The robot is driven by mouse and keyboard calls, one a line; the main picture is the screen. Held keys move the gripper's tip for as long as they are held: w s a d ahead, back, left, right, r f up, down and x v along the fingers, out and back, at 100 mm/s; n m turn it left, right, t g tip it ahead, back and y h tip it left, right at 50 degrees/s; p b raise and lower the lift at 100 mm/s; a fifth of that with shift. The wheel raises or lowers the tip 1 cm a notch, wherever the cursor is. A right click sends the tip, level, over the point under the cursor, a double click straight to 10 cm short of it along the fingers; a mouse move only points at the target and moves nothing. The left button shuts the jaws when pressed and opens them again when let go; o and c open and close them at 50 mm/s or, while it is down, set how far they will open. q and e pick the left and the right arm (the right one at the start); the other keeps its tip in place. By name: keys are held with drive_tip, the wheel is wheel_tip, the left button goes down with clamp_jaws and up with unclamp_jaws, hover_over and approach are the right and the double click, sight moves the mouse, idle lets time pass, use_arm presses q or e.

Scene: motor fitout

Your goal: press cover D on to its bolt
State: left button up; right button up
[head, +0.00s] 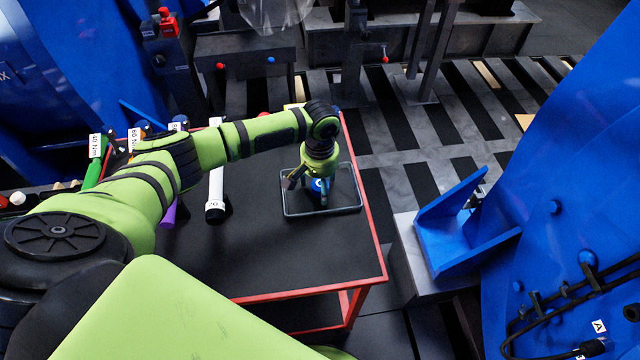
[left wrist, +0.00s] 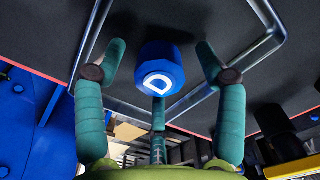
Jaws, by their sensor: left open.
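Cover D (left wrist: 160,68) is a blue cap with a white letter D. In the left wrist view it sits between the spread fingers of my left gripper (left wrist: 160,75), with a gap on both sides. In the head view the cover (head: 318,186) shows under the gripper (head: 312,182), inside a shallow tray (head: 288,211) on the black table. My left gripper is open and points down over the tray. I cannot pick out the bolt for cover D. My right gripper is not in view.
The black table (head: 300,252) has a red rim. Labelled torque tools lie on its left, including a white-handled one (head: 216,190). A blue bracket (head: 455,235) stands right of the table, beside a large blue housing (head: 580,190) with bolts and a label A. The table's front is clear.

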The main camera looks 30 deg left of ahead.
use_arm(q)
drive_tip(key=c, duration=1)
drive_tip(key=shift+o, duration=0.2)
